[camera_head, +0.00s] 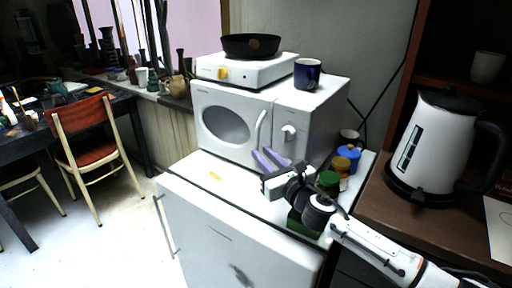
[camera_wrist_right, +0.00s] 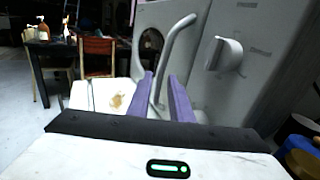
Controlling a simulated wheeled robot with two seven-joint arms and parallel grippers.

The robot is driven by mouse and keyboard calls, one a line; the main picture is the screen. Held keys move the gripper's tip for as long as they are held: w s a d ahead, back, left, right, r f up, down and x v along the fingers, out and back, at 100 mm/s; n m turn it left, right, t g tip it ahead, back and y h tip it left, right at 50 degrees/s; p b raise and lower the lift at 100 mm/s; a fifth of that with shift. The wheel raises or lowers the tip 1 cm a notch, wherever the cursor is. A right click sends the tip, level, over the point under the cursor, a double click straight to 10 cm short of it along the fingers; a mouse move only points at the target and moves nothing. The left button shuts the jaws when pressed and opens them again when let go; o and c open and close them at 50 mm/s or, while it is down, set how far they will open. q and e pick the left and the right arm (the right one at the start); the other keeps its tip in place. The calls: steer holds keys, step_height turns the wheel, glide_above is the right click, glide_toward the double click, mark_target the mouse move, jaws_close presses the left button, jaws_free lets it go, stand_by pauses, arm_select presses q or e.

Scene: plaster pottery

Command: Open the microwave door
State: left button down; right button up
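The white microwave (camera_head: 225,135) stands on a white cabinet, and its door with a dark oval window looks shut. The curved door handle (camera_head: 261,127) is on the door's right side, left of the knob (camera_head: 289,131). My right gripper (camera_head: 264,153) has two purple fingers, apart and pointing at the lower end of the handle. In the right wrist view, the handle (camera_wrist_right: 176,42) rises beyond the fingers of the gripper (camera_wrist_right: 160,80), its lower part showing in the gap between them. I cannot tell whether they touch it. My left gripper is not in view.
A hot plate (camera_head: 245,68) with a black pan (camera_head: 250,45) and a blue mug (camera_head: 307,73) sit on the microwave. Several jars, one with a blue lid (camera_head: 349,152), stand right of it, close to my right arm. A kettle (camera_head: 436,145) is further right. The cabinet top (camera_head: 205,172) before the door is mostly clear.

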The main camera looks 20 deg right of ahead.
mark_target(257, 149)
steer(key=shift+w+a, duration=0.2)
steer(key=shift+w, duration=0.95)
steer(key=shift+w+a, duration=0.2)
steer(key=shift+w, duration=0.9)
jaws_close()
